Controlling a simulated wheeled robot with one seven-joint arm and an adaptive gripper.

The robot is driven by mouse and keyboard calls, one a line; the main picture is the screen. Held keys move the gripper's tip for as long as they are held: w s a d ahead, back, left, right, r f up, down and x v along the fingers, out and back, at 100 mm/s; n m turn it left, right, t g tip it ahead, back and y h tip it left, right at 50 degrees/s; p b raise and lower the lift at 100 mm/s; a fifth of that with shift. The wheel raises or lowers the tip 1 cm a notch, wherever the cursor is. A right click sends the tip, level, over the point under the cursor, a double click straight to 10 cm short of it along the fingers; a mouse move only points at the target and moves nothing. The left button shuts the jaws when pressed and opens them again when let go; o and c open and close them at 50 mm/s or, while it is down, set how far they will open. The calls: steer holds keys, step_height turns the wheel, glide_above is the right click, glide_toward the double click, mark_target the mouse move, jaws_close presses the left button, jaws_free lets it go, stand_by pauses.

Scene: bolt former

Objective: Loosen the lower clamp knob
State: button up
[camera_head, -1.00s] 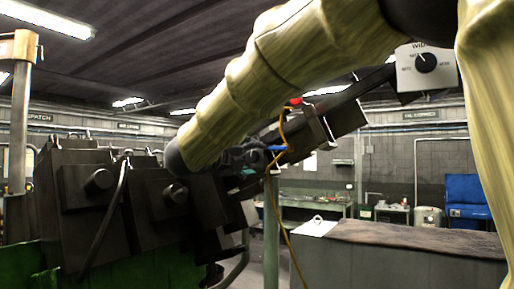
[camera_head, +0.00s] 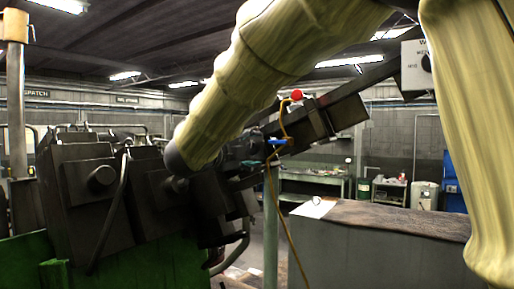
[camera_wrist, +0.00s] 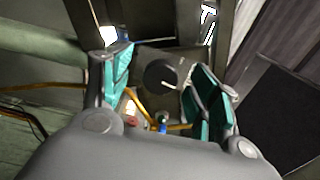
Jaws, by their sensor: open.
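My gripper (camera_wrist: 158,72) is open in the wrist view, with teal pads on both fingers. A dark round knob (camera_wrist: 158,74) with a short white mark lies between the fingertips in that picture. I see a gap on each side of it and no clear contact. It sits on a dark plate, and I cannot tell surely whether it is the lower clamp knob. In the head view my pale yellow arm reaches down to the dark machine (camera_head: 75,185), and my gripper cannot be made out against it.
A red ball-shaped knob (camera_head: 297,95) and a blue part (camera_head: 277,141) with a yellow cable sit on the machine's sloping beam. A grey-sided bench (camera_head: 380,245) stands right. A control box with a dial (camera_head: 415,68) is partly behind my arm. Floor shows between machine and bench.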

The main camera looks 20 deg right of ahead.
steer(key=shift+c, duration=0.2)
jaws_close()
steer(key=shift+f, duration=0.1)
steer(key=shift+f+b, duration=0.1)
steer(key=shift+b, duration=0.4)
steer(key=m+b, duration=0.3)
steer(key=b, duration=0.3)
steer(key=shift+b, duration=0.3)
steer(key=shift+m+b, duration=0.4)
steer(key=shift+b, duration=0.55)
steer(key=m+b, duration=0.3)
steer(key=b, duration=0.3)
steer(key=shift+m+b, duration=0.4)
steer(key=shift+b, duration=0.05)
